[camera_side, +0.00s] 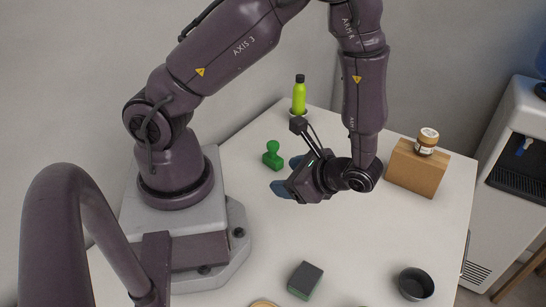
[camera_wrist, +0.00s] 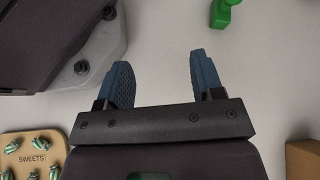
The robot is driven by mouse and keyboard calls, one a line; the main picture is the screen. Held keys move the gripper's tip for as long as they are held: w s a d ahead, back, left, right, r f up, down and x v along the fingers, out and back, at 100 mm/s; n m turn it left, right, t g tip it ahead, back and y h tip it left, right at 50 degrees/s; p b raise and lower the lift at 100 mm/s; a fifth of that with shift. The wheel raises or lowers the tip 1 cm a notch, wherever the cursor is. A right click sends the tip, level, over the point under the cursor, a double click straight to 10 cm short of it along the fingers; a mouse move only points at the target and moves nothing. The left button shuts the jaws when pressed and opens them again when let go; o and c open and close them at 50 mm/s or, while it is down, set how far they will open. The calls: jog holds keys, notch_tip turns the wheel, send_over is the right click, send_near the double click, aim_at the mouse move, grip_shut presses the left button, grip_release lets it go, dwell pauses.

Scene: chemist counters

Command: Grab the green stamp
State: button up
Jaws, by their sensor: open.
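The green stamp (camera_side: 272,155) stands upright on the white counter, in the middle of the side view, with a round knob on a block base. In the wrist view, part of the stamp (camera_wrist: 222,14) shows at the top edge, cut off by the frame, beyond and slightly right of my fingertips. My gripper (camera_side: 287,174) is open and empty, with blue finger pads, close to the stamp on its lower right in the side view. In the wrist view, my gripper (camera_wrist: 162,75) shows a wide gap between the fingers with only bare counter there.
A lime-green bottle (camera_side: 299,97) stands behind the stamp. A cardboard box (camera_side: 416,172) with a small jar (camera_side: 427,141) on top is at the right. A dark block (camera_side: 305,279) and a dark bowl (camera_side: 416,284) are in front. A sweets board (camera_wrist: 38,148) shows at lower left.

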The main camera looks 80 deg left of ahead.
aim_at(275, 147)
jog(key=a+f+m+y, duration=0.2)
jog(key=f+m+y, duration=0.1)
jog(key=a+f+m+t+y, duration=0.1)
jog(key=a+f+m+y, duration=0.1)
jog(key=a+f+y, duration=0.1)
jog(key=shift+s+a+f+m+y, duration=0.1)
jog(key=shift+f+m+y, duration=0.05)
jog(key=shift+m+y, duration=0.25)
jog(key=w+m+t+y, duration=0.1)
jog(key=w+a+m+t, duration=0.1)
jog(key=shift+w+f+t+y, duration=0.1)
jog(key=shift+w+t+y, duration=0.25)
jog(key=shift+t+y, duration=0.05)
jog(key=shift+w+a, duration=0.2)
jog(key=shift+w, duration=0.05)
jog(key=s+a, duration=0.1)
jog(key=a, duration=0.7)
jog(key=s+a, duration=0.1)
jog(key=a, duration=0.3)
jog(key=shift+s+a+r, duration=0.15)
jog(key=shift+s+r, duration=0.15)
jog(key=c, duration=1)
jog(key=shift+o, duration=0.2)
jog(key=shift+r, duration=0.1)
